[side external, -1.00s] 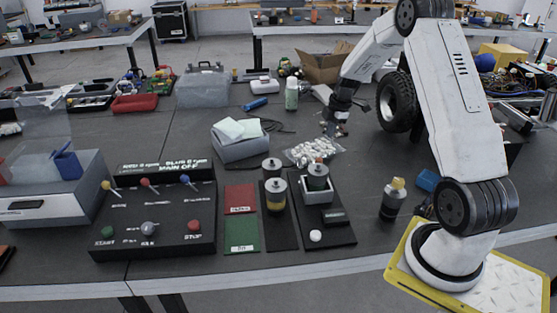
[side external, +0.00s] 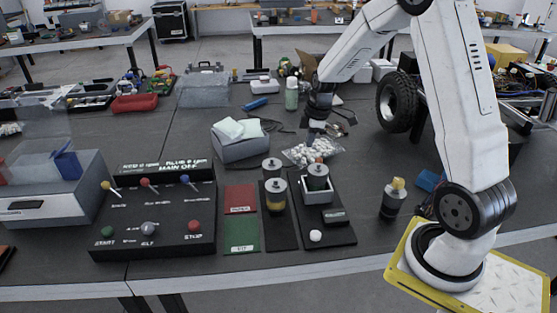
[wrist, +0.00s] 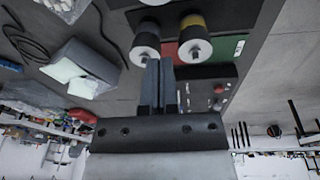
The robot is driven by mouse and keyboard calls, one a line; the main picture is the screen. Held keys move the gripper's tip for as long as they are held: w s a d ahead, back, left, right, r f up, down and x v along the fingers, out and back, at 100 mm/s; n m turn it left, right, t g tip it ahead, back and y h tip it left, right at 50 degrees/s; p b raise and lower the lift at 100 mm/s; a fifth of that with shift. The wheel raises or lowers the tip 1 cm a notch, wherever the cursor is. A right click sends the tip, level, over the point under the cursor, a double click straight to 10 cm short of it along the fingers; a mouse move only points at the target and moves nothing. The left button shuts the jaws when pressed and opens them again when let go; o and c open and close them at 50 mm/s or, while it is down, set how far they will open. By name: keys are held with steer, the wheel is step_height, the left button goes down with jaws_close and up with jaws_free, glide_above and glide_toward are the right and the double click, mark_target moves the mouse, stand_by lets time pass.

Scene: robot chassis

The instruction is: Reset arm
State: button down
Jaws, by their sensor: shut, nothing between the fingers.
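My gripper (side external: 318,126) hangs above the table behind the bag of white pieces (side external: 312,151) in the side external view. In the wrist view my gripper (wrist: 160,62) shows its two fingers together and empty. Two cylinders with pale tops, a left one (wrist: 146,45) and a right one with a yellow band (wrist: 194,45), show beyond the fingertips, apart from them as far as I can tell.
A black control panel (side external: 155,225) with coloured levers and knobs stands at the left. A grey box with white cloths (side external: 240,143), a green-white bottle (side external: 291,95), a wheel (side external: 397,102) and a small bottle (side external: 394,198) stand around. Bare table lies right of the bag.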

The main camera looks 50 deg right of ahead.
steer(key=s+a+r+m, duration=0.1)
steer(key=s+a+m, duration=0.3)
steer(key=a, duration=0.5)
steer(key=s+a+m, duration=0.4)
steer(key=s+a, duration=0.4)
steer(key=a, duration=0.2)
steer(key=shift+s+r+t, duration=0.15)
steer(key=shift+r+t, duration=0.25)
